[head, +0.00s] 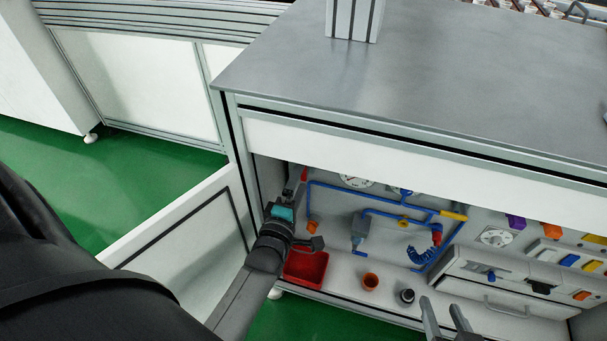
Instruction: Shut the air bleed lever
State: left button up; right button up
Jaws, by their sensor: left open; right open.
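Blue air pipes (345,187) run along the back wall inside the open cabinet. A small red part (304,174) shows at their left end, right by the fingers of my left gripper (296,183). It may be the air bleed lever; I cannot tell its position or whether the fingers touch it. A yellow handle (453,215) sits at the right of the pipes. My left gripper is open and partly hides the cabinet's left side. My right gripper (446,314) is open and empty at the bottom, in front of the cabinet shelf.
A red tray (306,268), an orange pot (370,282) and a black cup (407,296) stand on the cabinet floor. A coiled blue hose (422,257) hangs behind them. A drawer unit (505,285) is at right. The grey worktop (420,75) overhangs the opening; the white door (190,235) stands open.

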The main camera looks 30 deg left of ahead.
pick_arm(q)
jog(key=shift+w+a, duration=0.15)
jog(key=shift+w, duration=0.5)
jog(key=shift+w+a+b, duration=0.15)
jog(key=shift+w+b, duration=0.35)
jog(key=shift+w, duration=0.15)
pick_arm(e)
jog(key=shift+w+a+r+t+y, duration=0.2)
jog(key=shift+a+t+y, duration=0.1)
jog(key=shift+a+t, duration=0.25)
jog(key=shift+w+a+r+t+y, duration=0.1)
jog(key=shift+a+r+t+y, duration=0.15)
jog(key=shift+a+t, duration=0.3)
